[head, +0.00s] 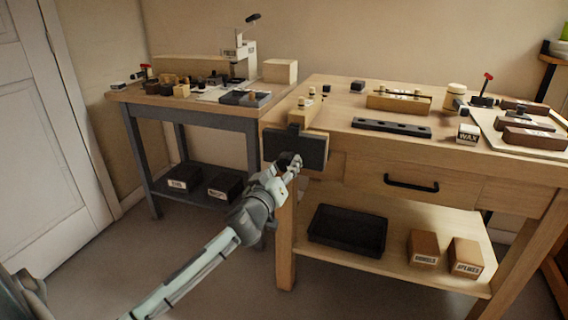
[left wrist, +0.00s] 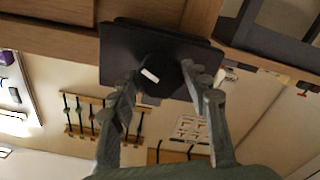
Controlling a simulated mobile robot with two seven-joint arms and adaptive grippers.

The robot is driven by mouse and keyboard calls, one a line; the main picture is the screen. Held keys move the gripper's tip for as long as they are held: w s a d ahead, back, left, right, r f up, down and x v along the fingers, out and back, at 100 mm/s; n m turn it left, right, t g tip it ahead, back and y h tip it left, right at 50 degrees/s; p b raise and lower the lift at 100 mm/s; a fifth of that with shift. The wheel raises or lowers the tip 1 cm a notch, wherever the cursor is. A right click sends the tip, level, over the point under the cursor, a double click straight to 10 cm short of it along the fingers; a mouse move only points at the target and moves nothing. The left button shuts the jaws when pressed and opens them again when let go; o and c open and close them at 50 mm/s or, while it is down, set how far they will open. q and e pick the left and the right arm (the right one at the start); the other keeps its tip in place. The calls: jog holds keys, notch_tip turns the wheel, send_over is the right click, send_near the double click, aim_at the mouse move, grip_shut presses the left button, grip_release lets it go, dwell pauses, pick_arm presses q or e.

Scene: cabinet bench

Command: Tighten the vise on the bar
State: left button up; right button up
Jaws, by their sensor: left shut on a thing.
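The vise (head: 312,151) is on the left front corner of the wooden bench, with a dark jaw plate facing me. In the left wrist view its dark plate (left wrist: 118,55) fills the upper middle, with a round black hub (left wrist: 165,80) bearing a white mark. My left gripper (head: 287,163) is at the front of the vise; in the left wrist view its fingers (left wrist: 163,88) are closed on opposite sides of the hub. I cannot make out the bar clearly; a dark block (head: 293,129) shows just above the plate. My right gripper is not in view.
The bench top (head: 345,110) holds a black slotted rack (head: 391,127), a WAX box (head: 468,133) and wooden planes. A drawer with a black handle (head: 411,184) faces me. Below are a black tray (head: 347,229) and two boxes. A second cluttered table (head: 190,105) stands behind left.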

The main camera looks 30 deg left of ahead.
pick_arm(q)
jog(key=shift+r+m+p, duration=0.1)
jog(key=shift+m+p, duration=0.2)
jog(key=shift+m, duration=1.4)
jog(key=shift+m+p, duration=0.4)
jog(key=shift+m, duration=0.2)
jog(key=shift+w+m, duration=0.1)
jog(key=shift+m, duration=1)
